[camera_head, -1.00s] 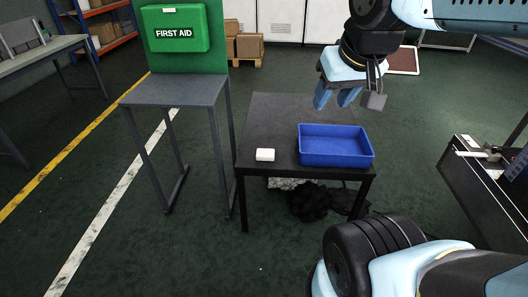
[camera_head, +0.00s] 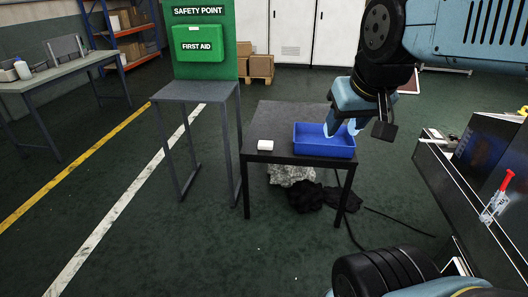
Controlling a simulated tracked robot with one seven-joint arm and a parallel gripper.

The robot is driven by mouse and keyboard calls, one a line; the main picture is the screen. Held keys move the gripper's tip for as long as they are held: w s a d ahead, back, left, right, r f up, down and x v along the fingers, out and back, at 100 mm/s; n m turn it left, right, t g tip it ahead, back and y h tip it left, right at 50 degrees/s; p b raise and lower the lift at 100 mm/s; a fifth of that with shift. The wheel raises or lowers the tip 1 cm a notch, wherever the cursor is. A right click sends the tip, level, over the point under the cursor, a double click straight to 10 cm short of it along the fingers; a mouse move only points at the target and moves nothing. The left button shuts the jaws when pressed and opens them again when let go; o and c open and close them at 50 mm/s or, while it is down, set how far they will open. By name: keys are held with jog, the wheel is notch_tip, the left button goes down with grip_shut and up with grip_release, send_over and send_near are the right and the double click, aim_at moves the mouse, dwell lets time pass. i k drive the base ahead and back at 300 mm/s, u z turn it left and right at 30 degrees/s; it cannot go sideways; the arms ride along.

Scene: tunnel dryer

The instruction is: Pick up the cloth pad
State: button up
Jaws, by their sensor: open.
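A small white block-like pad (camera_head: 265,145), which looks like the cloth pad, lies on the left front part of a black table (camera_head: 275,117). A blue tray (camera_head: 311,146) stands to its right on the same table. My gripper (camera_head: 342,128) points down above or in front of the tray, to the right of the pad and apart from it. Its light blue fingers are open with nothing seen between them. They hide part of the tray's right side.
A grey stand (camera_head: 195,91) with a green first aid box (camera_head: 199,44) is left of the table. Dark and grey crumpled cloths (camera_head: 305,196) lie beneath the table. A black machine (camera_head: 475,175) with a red-handled clamp (camera_head: 497,197) is at the right.

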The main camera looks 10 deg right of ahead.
aim_at(262, 144)
jog(key=u, duration=0.75)
jog(key=i, duration=2)
jog(key=z, duration=0.9)
jog(key=i, duration=0.6)
jog(key=u, duration=0.25)
jog(key=k, duration=0.55)
jog(key=z, duration=0.15)
